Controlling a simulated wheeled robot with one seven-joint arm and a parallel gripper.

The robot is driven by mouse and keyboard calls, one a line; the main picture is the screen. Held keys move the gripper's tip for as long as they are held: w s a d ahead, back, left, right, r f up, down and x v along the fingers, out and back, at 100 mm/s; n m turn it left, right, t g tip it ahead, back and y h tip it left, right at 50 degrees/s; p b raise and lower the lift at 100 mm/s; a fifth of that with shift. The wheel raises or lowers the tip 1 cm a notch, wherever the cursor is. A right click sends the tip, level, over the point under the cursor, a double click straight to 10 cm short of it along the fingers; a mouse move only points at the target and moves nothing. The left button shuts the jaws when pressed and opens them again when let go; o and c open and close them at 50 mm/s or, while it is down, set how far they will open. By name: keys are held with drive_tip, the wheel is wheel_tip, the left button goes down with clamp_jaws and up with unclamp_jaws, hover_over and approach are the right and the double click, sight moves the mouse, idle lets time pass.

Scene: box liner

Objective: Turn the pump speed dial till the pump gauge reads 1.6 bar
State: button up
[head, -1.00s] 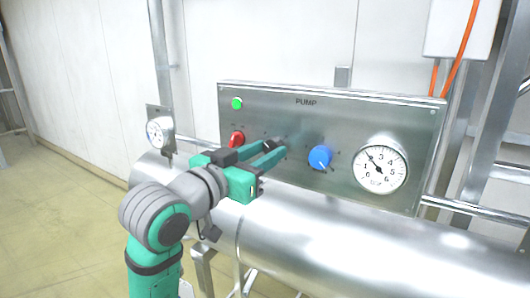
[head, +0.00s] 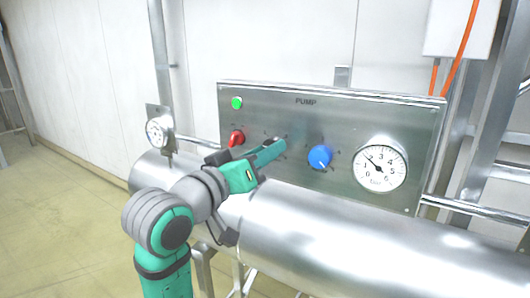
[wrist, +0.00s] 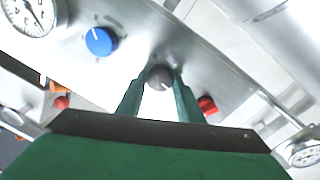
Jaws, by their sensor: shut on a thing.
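My gripper (head: 276,150) is at the panel between the red knob and the blue knob. In the wrist view its fingers (wrist: 160,84) are shut on a dark grey round dial (wrist: 160,76), one on each side. In the head view the fingers hide this dial. Its label is not readable, so I cannot confirm it is the pump speed dial. The pump gauge (head: 380,168) is at the panel's right, with a scale from 0 to 6. Its needle points up and left, between 1 and 2; the exact reading is too small to tell. The gauge partly shows in the wrist view (wrist: 33,14).
The steel panel (head: 330,108) is marked PUMP. It carries a red knob (head: 237,138), a blue knob (head: 320,157) and a green lamp (head: 237,103). A large steel pipe (head: 330,225) runs below it. A second gauge (head: 156,132) stands left of the panel.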

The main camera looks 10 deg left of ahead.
drive_tip(key=o, duration=1.1)
drive_tip(key=shift+c, duration=0.2)
drive_tip(key=v, duration=1)
drive_tip(key=shift+s, duration=0.4)
drive_tip(key=shift+a+f, duration=0.1)
